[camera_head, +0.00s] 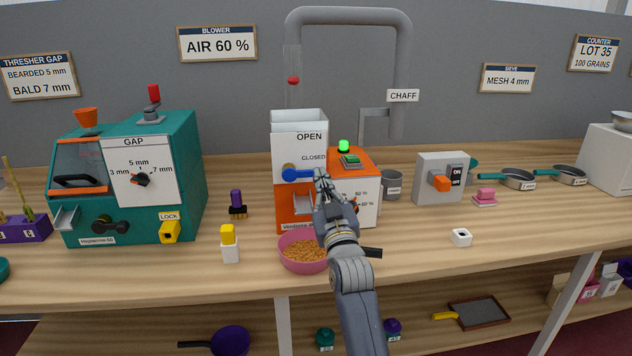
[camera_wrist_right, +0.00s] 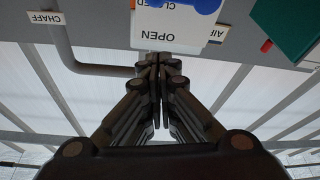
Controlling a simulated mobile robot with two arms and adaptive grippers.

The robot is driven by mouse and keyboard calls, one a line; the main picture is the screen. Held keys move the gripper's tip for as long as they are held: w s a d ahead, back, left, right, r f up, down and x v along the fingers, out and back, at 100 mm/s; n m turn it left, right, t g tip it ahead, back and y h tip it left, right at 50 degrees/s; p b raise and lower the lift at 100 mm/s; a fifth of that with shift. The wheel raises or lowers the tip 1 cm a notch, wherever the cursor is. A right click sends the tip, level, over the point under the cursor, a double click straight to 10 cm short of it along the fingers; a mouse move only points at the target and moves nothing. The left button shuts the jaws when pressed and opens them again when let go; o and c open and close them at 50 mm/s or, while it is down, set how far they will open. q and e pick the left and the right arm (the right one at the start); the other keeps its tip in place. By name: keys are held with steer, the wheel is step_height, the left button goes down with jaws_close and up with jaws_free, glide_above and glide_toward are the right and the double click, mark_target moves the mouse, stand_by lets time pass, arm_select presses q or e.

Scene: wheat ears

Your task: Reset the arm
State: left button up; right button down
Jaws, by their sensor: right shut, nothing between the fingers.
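My right arm comes in from the bottom middle of the head view. Its gripper (camera_head: 322,180) is shut and empty, in front of the blower, with its tips just right of the blue lever (camera_head: 297,174). I cannot tell whether they touch the lever. In the right wrist view the gripper's fingers (camera_wrist_right: 158,62) are pressed together. Part of the blue lever (camera_wrist_right: 190,5) and the white OPEN panel (camera_wrist_right: 172,34) show beyond them, upside down. My left gripper is not in view.
The orange and white blower (camera_head: 282,208) stands behind the gripper. A pink bowl of grain (camera_head: 303,264) sits below, close to my forearm. The teal thresher (camera_head: 190,180) is to the left. A grey switch box (camera_head: 427,165) and a small white block (camera_head: 461,238) are to the right.

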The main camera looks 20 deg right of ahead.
steer(key=s+a+f+g+y, duration=0.1)
steer(key=s+a+f+g, duration=0.15)
steer(key=s+f, duration=0.4)
steer(key=s+a+f+n+g+y, duration=0.1)
steer(key=s+f+g, duration=0.2)
steer(key=f, duration=0.6)
steer(key=s+a+f+g+y, duration=0.2)
steer(key=s+f+g, duration=0.15)
steer(key=f, duration=0.45)
steer(key=s+a+f+g, duration=0.2)
steer(key=s+f+g, duration=0.15)
steer(key=s, duration=0.65)
steer(key=s+a+f+g, duration=0.1)
steer(key=s+f+g, duration=0.3)
steer(key=s, duration=0.6)
steer(key=s+a+f+g, duration=0.2)
steer(key=s+f, duration=0.3)
steer(key=s, duration=0.5)
step_height(320, 180, down, 24)
steer(key=f+n, duration=0.1)
steer(key=s+d+f+g, duration=0.2)
steer(key=s+d+f, duration=0.1)
steer(key=s+f, duration=1.4)
steer(key=shift+s+d+y, duration=0.15)
steer(key=shift+s+y, duration=0.15)
steer(key=shift+s, duration=0.15)
